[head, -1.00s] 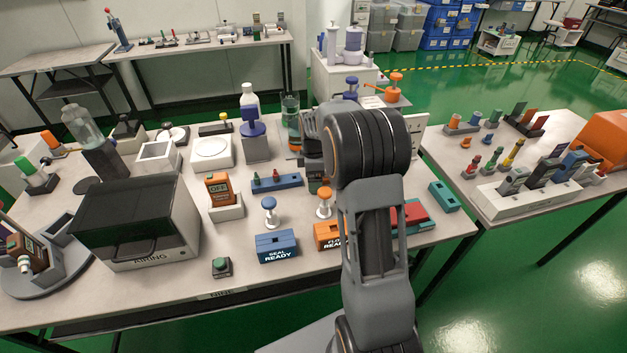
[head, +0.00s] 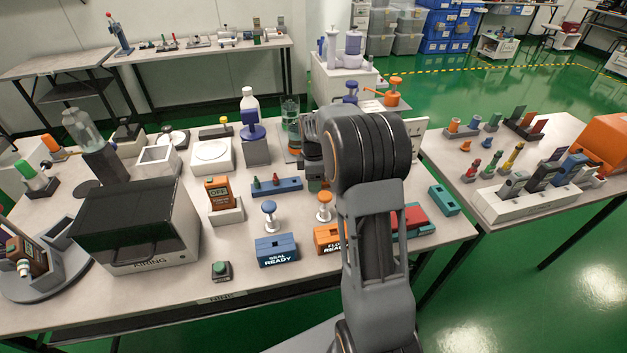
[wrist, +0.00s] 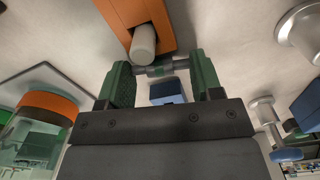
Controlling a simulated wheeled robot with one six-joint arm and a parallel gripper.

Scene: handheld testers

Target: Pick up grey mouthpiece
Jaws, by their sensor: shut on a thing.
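In the wrist view, my gripper (wrist: 161,76) has its green fingers closed on a small grey piece (wrist: 170,67) that spans the gap between the fingertips; I take it to be the grey mouthpiece. A pale grey cylinder (wrist: 143,40) set in an orange block (wrist: 135,12) lies just beyond, partly overlapping the piece, so I cannot tell whether they touch or are joined. In the head view my own arm hides the fingertips and the held piece.
In the wrist view a blue block (wrist: 166,92) shows between the fingers, an orange-banded jar (wrist: 42,115) at left and a metal stand (wrist: 265,110) at right. In the head view, blue (head: 277,250) and orange (head: 328,239) stations stand at the table front, left of my arm.

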